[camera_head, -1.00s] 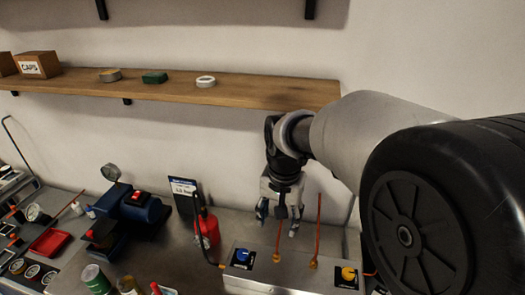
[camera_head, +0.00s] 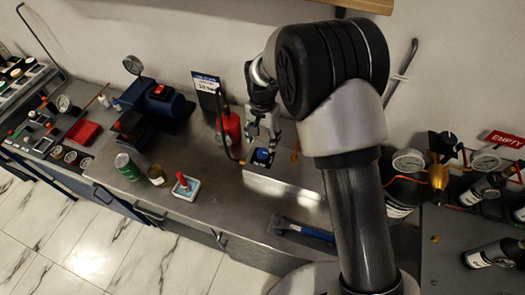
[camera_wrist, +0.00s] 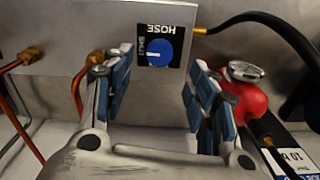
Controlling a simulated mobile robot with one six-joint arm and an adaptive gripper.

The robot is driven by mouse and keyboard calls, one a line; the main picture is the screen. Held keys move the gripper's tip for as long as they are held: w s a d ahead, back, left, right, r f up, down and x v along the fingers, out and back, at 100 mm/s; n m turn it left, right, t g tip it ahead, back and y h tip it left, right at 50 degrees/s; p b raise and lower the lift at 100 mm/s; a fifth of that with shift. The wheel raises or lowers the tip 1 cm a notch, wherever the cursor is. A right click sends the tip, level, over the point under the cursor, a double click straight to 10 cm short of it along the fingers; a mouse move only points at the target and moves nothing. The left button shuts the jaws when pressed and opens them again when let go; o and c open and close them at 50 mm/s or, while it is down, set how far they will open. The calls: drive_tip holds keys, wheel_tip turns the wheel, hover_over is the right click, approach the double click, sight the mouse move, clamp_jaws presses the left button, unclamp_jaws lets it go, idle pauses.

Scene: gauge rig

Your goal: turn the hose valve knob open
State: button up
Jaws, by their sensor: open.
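The blue hose valve knob (camera_wrist: 160,52) sits on a black plate marked HOSE, upside down in the wrist view, with a white mark on the knob's left side. In the head view the knob (camera_head: 262,155) is on top of a metal box (camera_head: 284,187). My gripper (camera_wrist: 157,72) is open and empty, with one blue-padded finger to each side of the knob in the wrist view. The knob shows beyond the finger tips, and I see no contact. In the head view my gripper (camera_head: 264,136) is just behind and above the knob.
A red bottle (camera_head: 229,127) stands left of the box, with a black hose (camera_wrist: 262,18) running to the box's brass fitting. Thin orange tubes (camera_wrist: 75,95) rise near the left finger. A blue-handled tool (camera_head: 303,231) lies in front of the box. Gauges (camera_head: 409,162) stand at right.

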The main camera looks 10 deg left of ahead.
sight(263, 153)
wheel_tip(263, 153, down, 7)
drive_tip(key=shift+f+b, duration=0.2)
drive_tip(key=shift+b, duration=0.2)
drive_tip(key=shift+c, duration=0.4)
drive_tip(key=c, duration=1)
